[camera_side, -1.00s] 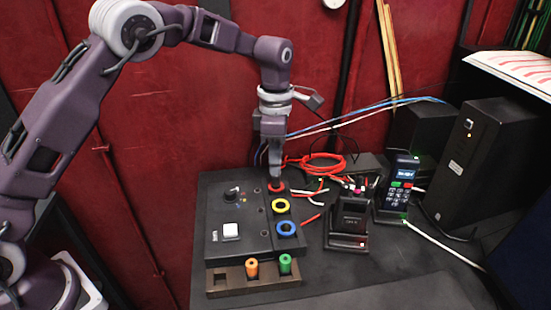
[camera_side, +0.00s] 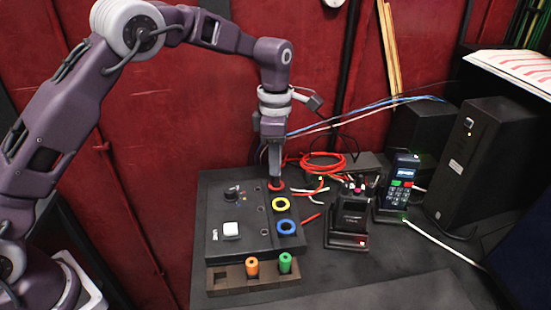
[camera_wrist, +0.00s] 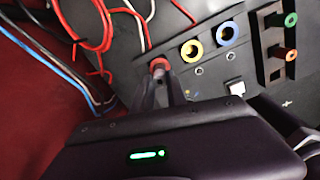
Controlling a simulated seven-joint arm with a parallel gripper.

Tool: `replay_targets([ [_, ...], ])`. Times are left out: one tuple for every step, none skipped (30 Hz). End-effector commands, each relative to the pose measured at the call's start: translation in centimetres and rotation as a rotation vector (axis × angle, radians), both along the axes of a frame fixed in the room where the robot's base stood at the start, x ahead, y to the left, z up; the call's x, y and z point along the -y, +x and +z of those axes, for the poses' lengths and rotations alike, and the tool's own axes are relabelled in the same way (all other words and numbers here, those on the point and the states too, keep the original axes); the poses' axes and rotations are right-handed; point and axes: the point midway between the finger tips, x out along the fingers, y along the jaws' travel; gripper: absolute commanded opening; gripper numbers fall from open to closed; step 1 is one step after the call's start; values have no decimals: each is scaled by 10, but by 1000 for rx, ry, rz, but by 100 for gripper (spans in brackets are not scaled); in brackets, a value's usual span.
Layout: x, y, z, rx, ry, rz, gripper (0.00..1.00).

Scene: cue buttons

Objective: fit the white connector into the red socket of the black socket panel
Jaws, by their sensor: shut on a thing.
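The black socket panel (camera_side: 235,212) lies on the table, with a red socket (camera_side: 277,187) at its far right corner, a yellow socket (camera_side: 281,205) and a blue socket (camera_side: 286,228). My gripper (camera_side: 276,178) points down with its fingertips right at the red socket. In the wrist view my gripper (camera_wrist: 161,78) covers part of the red socket (camera_wrist: 158,64). The jaws are shut on the white connector, which the fingers hide. How deep it sits in the socket cannot be told.
A brown rack (camera_side: 225,280) in front of the panel holds an orange connector (camera_side: 252,266) and a green connector (camera_side: 285,263); its left hole is empty. Red cable coils (camera_side: 322,162) and loose wires lie just behind and right of the panel. A dark cradle device (camera_side: 350,222) stands to the right.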

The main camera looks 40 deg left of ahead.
Motion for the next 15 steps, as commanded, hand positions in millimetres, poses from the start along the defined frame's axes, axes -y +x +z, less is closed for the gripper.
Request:
replay_targets([
  [0,0,-1,-1,-1,0,0],
  [0,0,-2,-1,-1,0,0],
  [0,0,-3,-1,-1,0,0],
  [0,0,-3,-1,-1,0,0],
  [0,0,-4,0,0,0,0],
  [0,0,-5,0,0,0,0],
  [0,0,-6,0,0,0,0],
  [0,0,-6,1,-1,0,0],
  [0,0,-7,1,-1,0,0],
  [0,0,-7,1,0,0,0],
  [0,0,-8,1,0,0,0],
  [0,0,-8,1,0,0,0],
  [0,0,-8,1,0,0,0],
  [0,0,-8,1,0,0,0],
  [0,0,-8,1,0,0,0],
])
